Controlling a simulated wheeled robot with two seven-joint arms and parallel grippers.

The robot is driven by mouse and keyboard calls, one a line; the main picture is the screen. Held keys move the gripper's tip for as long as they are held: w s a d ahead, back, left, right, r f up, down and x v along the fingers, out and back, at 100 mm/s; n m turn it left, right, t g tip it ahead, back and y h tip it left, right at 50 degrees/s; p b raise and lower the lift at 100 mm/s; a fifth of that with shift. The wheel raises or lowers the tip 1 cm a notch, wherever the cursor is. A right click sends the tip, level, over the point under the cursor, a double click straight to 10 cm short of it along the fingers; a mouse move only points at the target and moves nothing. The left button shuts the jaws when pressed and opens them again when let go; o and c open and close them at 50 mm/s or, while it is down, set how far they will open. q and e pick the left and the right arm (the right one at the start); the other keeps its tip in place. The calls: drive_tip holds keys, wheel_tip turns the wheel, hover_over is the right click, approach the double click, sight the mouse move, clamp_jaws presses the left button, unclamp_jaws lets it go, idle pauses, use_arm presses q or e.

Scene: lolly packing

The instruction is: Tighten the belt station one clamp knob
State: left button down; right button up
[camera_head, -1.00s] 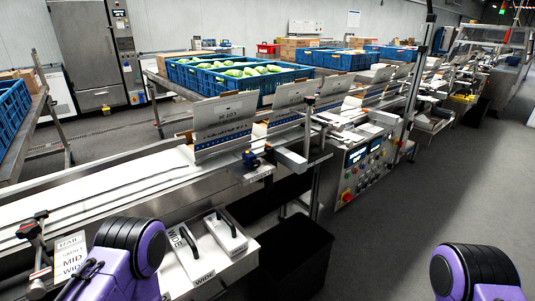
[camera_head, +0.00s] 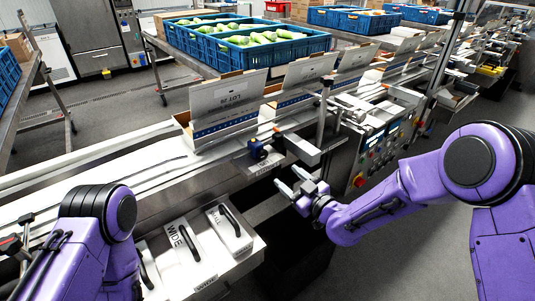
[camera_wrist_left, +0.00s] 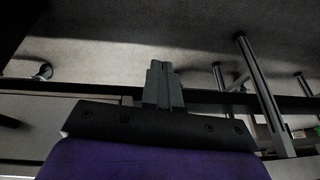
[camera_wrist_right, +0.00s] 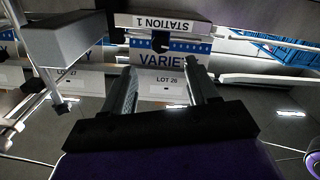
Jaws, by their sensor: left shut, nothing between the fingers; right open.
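The clamp knob is a small dark blue part (camera_head: 257,150) on the belt's front edge, beside the STATION 1 plate (camera_wrist_right: 165,22). In the right wrist view the dark knob (camera_wrist_right: 160,42) shows just past the fingers, under that plate. My right gripper (camera_head: 292,181) is open and empty, a little right of and below the knob and apart from it. Its two fingers also show in the right wrist view (camera_wrist_right: 163,75), spread on either side of the knob's line. My left gripper (camera_wrist_left: 163,70) is shut and empty, over the floor side; the head view shows only its arm.
A LOT 26 carton (camera_head: 228,105) stands on the belt behind the knob. A grey bar (camera_head: 301,149) juts out to the knob's right, near a post and the control panel (camera_head: 375,140). A drawer holds handled blocks, one marked WIDE (camera_head: 190,250). Blue vegetable crates (camera_head: 250,50) stand behind.

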sight(265, 156)
drive_tip(key=x, duration=0.3)
drive_tip(key=p+x, duration=0.1)
drive_tip(key=x, duration=0.3)
drive_tip(key=r+x, duration=0.1)
drive_tip(key=x, duration=0.2)
drive_tip(key=shift+w+a, duration=0.25)
drive_tip(key=shift+a, duration=0.05)
drive_tip(key=shift+c, duration=0.2)
drive_tip(key=c, duration=1)
